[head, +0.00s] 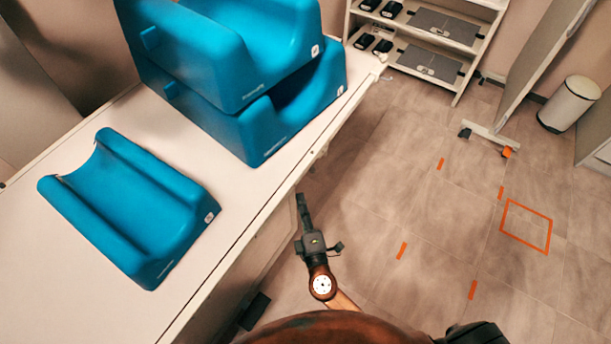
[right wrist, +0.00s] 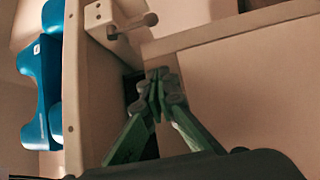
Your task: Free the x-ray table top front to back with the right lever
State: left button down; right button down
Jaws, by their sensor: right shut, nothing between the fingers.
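The x-ray table top (head: 95,100) is a long white slab on the left of the head view, carrying blue cushions. Its edge (right wrist: 76,90) runs upright in the right wrist view. There, a pale bracket (right wrist: 98,14) with a small knobbed lever (right wrist: 132,26) sits beside that edge; I cannot tell which lever it is. The lever is hidden in the head view. My right gripper (head: 302,203) is beside the table's long side, over the floor side. In the right wrist view its green fingers (right wrist: 158,84) are shut and empty, below and apart from the lever in the picture. My left gripper is not in view.
Blue cradle cushions (head: 130,205) lie on the table, two of them stacked (head: 225,50). The table's base panel (right wrist: 240,100) is close to my right fingers. A shelf (head: 430,45), a wheeled screen (head: 535,65) and a bin (head: 568,105) stand farther back. The floor right of the table is clear.

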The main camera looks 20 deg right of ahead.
jog(key=shift+w, duration=0.1)
jog(key=w+d, duration=0.1)
jog(key=w, duration=0.9)
jog(key=d, duration=0.1)
jog(key=s+d, duration=0.2)
jog(key=shift+d, duration=0.35)
jog(key=shift+r, duration=0.15)
